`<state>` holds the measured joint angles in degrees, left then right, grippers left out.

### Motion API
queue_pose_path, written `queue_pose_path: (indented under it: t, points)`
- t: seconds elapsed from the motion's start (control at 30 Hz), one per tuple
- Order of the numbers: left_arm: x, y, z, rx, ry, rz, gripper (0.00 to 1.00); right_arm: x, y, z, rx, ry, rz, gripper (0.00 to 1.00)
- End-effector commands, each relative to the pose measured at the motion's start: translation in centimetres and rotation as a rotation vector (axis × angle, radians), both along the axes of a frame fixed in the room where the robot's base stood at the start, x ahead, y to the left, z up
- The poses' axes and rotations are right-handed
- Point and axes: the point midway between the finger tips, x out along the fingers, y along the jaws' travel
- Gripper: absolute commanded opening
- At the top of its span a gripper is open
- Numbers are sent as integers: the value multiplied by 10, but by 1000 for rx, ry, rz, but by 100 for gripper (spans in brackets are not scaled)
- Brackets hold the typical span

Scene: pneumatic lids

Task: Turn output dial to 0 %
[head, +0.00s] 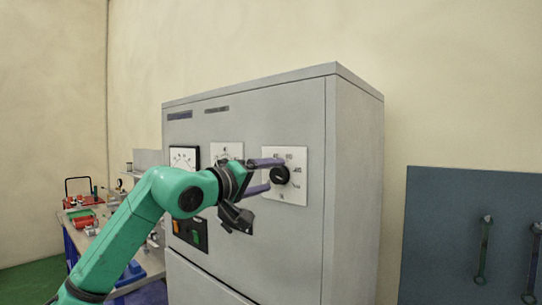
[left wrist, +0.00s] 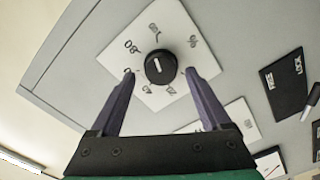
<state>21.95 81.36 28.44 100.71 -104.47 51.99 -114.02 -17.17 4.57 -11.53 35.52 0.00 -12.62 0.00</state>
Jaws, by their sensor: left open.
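The output dial (head: 280,175) is a round black knob on a white square plate (head: 299,192) on the front of the grey cabinet. In the left wrist view the dial (left wrist: 160,67) has a short white mark, with numbers printed around it. My left gripper (head: 276,174) is open in front of the plate, its two purple fingers pointing at it. In the left wrist view the fingertips (left wrist: 159,71) lie on either side of the dial with a gap at each side. The number the mark points to is not clear. My right gripper is not in view.
The grey cabinet (head: 352,180) also carries a gauge (head: 184,157), another white plate partly behind my arm, and a switch box (head: 183,229). A cluttered workbench stands at the left. A blue board (head: 450,230) with wrenches is at the right.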

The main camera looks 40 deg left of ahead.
Motion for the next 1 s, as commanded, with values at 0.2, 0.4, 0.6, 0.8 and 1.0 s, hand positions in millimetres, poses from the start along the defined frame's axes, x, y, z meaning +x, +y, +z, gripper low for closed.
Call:
queue_pose_path:
  t: [0.2, 0.4, 0.6, 0.8, 1.0]
  points:
    - [12, 0, -2, -1, 1, -2, 81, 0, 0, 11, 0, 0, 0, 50]
    - [12, 0, -2, -2, 0, -2, 62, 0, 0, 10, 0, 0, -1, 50]
    - [12, 0, -2, -2, 1, -2, 0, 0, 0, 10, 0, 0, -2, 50]
    - [12, 0, -3, -14, 1, -2, 0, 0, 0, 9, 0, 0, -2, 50]
    - [11, 0, -3, -74, -2, 0, 0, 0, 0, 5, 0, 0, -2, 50]
